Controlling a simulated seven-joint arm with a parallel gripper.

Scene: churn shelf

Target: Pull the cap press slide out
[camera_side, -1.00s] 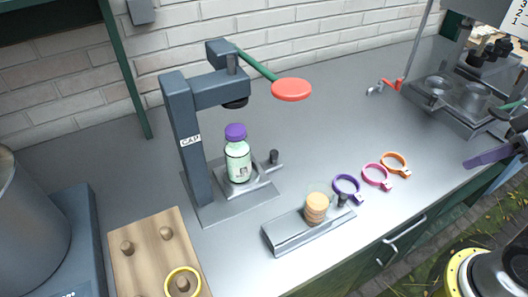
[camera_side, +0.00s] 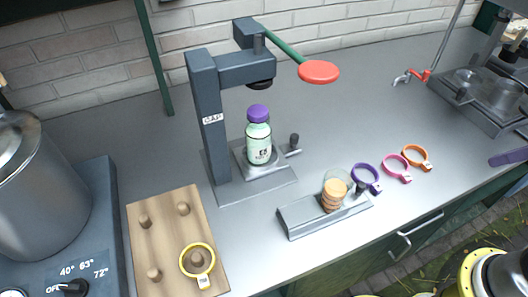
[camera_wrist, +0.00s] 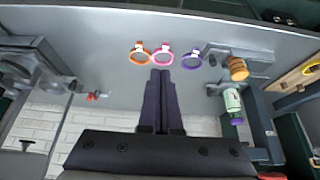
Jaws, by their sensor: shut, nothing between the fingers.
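The cap press (camera_side: 208,130) is a dark post labelled CAP with a red-ended lever. Its slide (camera_side: 268,168) lies at the base, pushed in under the press head, with a short dark upright knob (camera_side: 294,140) at its right end. A pale green bottle (camera_side: 259,143) with a purple cap stands upright on the slide; it also shows in the wrist view (camera_wrist: 232,101). My gripper (camera_wrist: 160,72) is shut and empty, its purple fingers together. In the side view only part of a finger (camera_side: 510,156) shows at the right edge, well apart from the press.
A second metal rail holding stacked tan discs (camera_side: 332,196) sits in front of the press. Purple (camera_side: 367,178), pink (camera_side: 397,168) and orange (camera_side: 417,157) rings lie right of it. A pegboard with a yellow ring (camera_side: 197,260) is front left. The counter behind the rings is clear.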

